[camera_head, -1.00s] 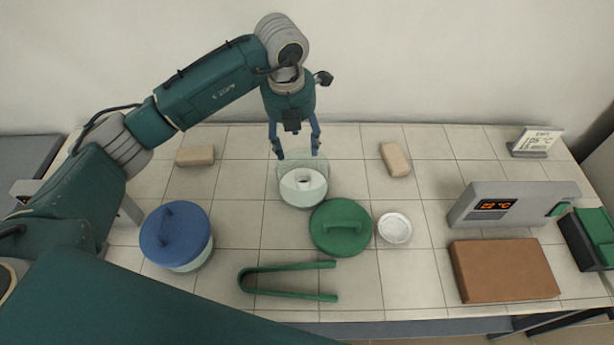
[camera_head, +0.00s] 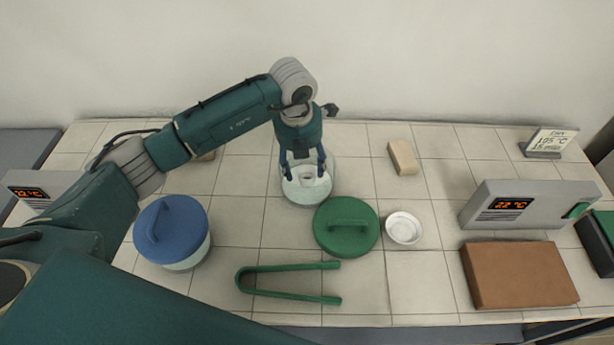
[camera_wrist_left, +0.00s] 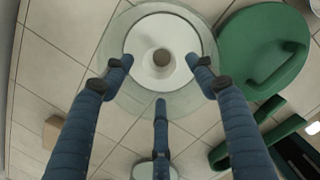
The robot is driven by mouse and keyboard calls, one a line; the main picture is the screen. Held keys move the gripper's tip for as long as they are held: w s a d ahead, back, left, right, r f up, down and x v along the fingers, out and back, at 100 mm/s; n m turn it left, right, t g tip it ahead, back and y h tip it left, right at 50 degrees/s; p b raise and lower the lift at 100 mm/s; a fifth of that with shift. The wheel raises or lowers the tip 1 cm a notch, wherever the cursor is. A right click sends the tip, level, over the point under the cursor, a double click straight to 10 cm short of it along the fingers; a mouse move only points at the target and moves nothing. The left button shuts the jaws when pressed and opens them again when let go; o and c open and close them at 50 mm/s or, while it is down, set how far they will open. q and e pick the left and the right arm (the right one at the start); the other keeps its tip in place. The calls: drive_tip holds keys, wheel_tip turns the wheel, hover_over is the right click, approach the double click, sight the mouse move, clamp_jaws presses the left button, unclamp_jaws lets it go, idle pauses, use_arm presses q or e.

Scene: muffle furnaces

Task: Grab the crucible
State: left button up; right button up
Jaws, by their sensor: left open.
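The crucible (camera_head: 307,179) is a small pale cup with a darker inside. It stands on a white plate inside a round clear glass vessel (camera_head: 306,199), which is open at the top. In the left wrist view the crucible (camera_wrist_left: 162,59) sits near the middle of the white plate (camera_wrist_left: 165,28). My left gripper (camera_head: 304,172) points down over the vessel, its fingers spread to either side of the crucible. In the left wrist view the gripper (camera_wrist_left: 160,72) is open, with a gap between each fingertip and the crucible. My right gripper is out of view.
A blue-lidded jar (camera_head: 171,232) stands left; green tongs (camera_head: 290,267) lie in front. A tan block (camera_head: 402,157), brown slab (camera_head: 519,275) and grey controller (camera_head: 525,205) are further right.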

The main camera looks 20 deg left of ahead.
sight(307, 173)
use_arm(q)
drive_tip(key=f, duration=0.1)
drive_tip(key=f+p, duration=0.1)
drive_tip(key=f, duration=0.1)
drive_tip(key=w+f+p, duration=0.1)
drive_tip(key=shift+w+d+f, duration=0.1)
drive_tip(key=shift+d+f, duration=0.05)
drive_tip(key=shift+d, duration=0.1)
drive_tip(key=shift+f, duration=0.35)
drive_tip(key=c, duration=1.1)
